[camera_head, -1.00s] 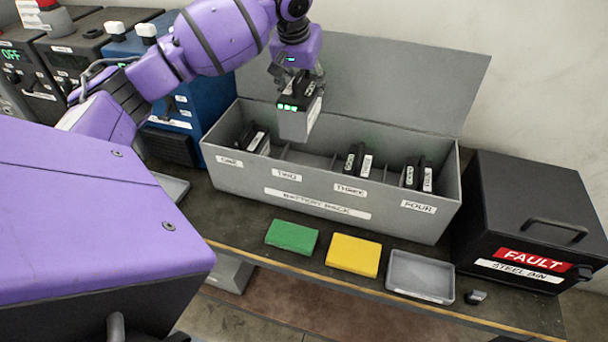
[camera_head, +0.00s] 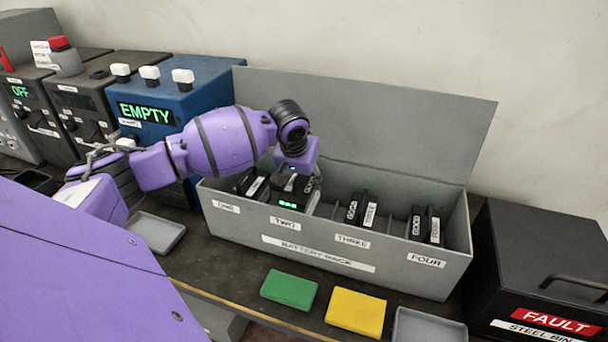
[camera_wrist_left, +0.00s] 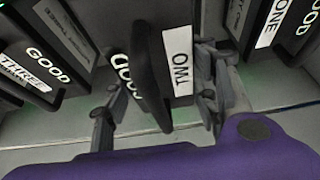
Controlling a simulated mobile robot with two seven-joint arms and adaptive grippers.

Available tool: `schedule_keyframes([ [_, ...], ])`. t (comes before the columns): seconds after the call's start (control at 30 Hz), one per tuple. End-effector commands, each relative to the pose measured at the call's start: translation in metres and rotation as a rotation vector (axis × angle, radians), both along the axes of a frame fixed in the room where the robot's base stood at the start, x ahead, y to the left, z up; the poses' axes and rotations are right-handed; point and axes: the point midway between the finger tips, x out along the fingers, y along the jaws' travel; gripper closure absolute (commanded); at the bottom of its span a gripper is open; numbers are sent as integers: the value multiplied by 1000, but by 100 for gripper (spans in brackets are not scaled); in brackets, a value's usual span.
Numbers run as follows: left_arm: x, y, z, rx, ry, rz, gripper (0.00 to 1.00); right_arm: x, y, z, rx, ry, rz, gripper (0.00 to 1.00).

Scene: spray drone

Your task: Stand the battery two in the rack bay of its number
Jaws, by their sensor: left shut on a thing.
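My left gripper (camera_head: 297,184) is shut on battery two (camera_head: 287,203), down inside the grey battery rack (camera_head: 225,228) behind the TWO label (camera_head: 285,223). In the left wrist view battery two (camera_wrist_left: 180,65) shows its TWO and GOOD labels and a black handle between the fingers of my left gripper (camera_wrist_left: 158,105). The battery looks upright; whether its base touches the bay floor is hidden. Battery one (camera_head: 251,184) stands in the bay to the left, battery three (camera_head: 361,208) to the right. My right gripper is not in view.
The rack's raised lid (camera_head: 400,125) is behind. Green (camera_head: 289,289) and yellow (camera_head: 356,311) pads and a grey tray (camera_head: 428,328) lie in front. The black fault bin (camera_head: 540,260) stands right, the blue EMPTY unit (camera_head: 190,95) left.

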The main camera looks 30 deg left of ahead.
Motion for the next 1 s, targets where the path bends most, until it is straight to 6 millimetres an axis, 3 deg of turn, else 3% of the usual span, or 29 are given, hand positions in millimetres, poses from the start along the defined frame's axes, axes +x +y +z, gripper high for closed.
schedule_keyframes([
  [0.13,3,0,-1,-1,-12,1,100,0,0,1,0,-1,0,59],
  [0.5,4,0,-43,-1,-14,0,100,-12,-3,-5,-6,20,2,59],
  [0.87,4,0,-46,-1,-14,-1,100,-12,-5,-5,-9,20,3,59],
  [0.9,1,0,-50,0,-4,1,41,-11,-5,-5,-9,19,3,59],
  [1.0,0,0,-50,-1,-3,1,27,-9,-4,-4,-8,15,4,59],
])
